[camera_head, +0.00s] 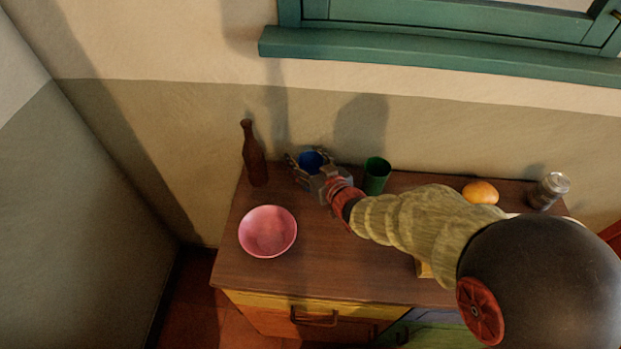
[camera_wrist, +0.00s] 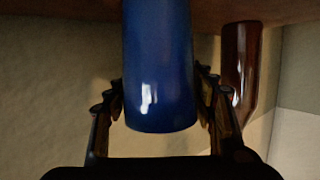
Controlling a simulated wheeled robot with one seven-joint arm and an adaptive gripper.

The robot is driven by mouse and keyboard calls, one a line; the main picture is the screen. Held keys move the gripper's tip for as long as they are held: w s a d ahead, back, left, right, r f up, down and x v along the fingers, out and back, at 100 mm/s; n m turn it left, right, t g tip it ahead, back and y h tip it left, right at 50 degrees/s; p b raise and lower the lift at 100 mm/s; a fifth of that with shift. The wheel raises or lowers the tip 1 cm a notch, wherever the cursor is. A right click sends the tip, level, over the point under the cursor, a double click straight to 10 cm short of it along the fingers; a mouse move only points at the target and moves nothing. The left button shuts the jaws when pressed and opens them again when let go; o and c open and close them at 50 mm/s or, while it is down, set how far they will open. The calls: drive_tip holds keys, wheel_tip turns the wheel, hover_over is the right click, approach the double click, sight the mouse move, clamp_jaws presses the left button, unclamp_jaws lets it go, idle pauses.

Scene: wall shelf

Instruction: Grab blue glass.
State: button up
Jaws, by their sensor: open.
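The blue glass (camera_head: 311,160) stands at the back of the wooden cabinet top, near the wall. It fills the middle of the wrist view (camera_wrist: 158,70), where it appears upside down. My gripper (camera_head: 309,168) is at the glass, with one finger on each side of it. In the wrist view the fingers of my gripper (camera_wrist: 161,100) are open around the glass. The left finger looks very close to the glass; I cannot tell whether either finger touches it. In the head view my gripper hides the lower part of the glass.
A brown bottle (camera_head: 254,155) stands left of the glass and also shows in the wrist view (camera_wrist: 240,65). A green cup (camera_head: 376,176) stands to the right. A pink bowl (camera_head: 267,231) sits in front.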

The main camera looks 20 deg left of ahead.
drive_tip(key=shift+w+a, duration=0.4)
drive_tip(key=shift+a, duration=0.05)
drive_tip(key=shift+c, duration=0.4)
drive_tip(key=c, duration=1)
